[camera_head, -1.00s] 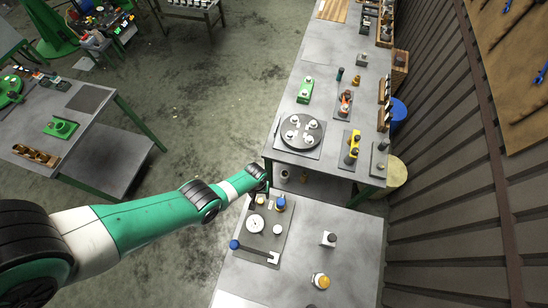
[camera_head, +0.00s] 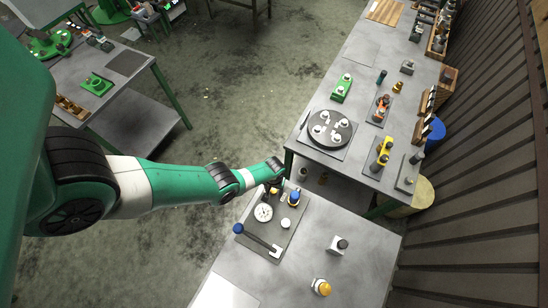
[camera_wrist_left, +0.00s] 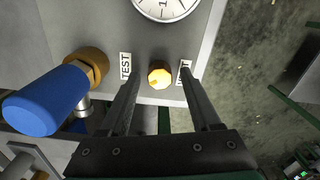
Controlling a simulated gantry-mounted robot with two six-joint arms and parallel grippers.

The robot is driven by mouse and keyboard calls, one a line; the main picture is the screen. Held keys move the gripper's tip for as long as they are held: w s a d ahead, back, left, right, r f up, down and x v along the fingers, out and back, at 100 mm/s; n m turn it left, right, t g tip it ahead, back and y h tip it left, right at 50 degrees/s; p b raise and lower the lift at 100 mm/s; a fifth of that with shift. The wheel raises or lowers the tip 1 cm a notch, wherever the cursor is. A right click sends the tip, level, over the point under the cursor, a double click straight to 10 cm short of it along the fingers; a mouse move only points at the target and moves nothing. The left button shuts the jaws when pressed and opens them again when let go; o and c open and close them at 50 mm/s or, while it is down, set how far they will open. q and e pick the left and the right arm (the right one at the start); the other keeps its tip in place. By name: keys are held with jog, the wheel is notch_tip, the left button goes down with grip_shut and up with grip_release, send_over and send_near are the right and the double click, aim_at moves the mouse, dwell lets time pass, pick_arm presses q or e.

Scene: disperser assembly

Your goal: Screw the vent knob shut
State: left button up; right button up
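The vent knob (camera_wrist_left: 159,76) is a small faceted orange-yellow knob on the grey panel, between a TEST label (camera_wrist_left: 126,66) and a second label partly hidden by a finger. My left gripper (camera_wrist_left: 161,82) is open, with one finger on each side of the knob and a visible gap on both sides. I cannot tell how deep the fingertips reach. In the head view, the left gripper (camera_head: 275,189) is over the far edge of the test panel (camera_head: 283,238), where it largely hides the knob. My right gripper is not in view.
A white dial gauge (camera_head: 263,212) lies close to the gripper. The near table's right side is mostly clear, with two small parts.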

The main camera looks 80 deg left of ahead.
pick_arm(q)
grip_shut()
jog(key=shift+m, duration=0.4)
jog(key=m, duration=1.2)
dwell(0.6)
jog(key=shift+o, duration=0.8)
grip_release()
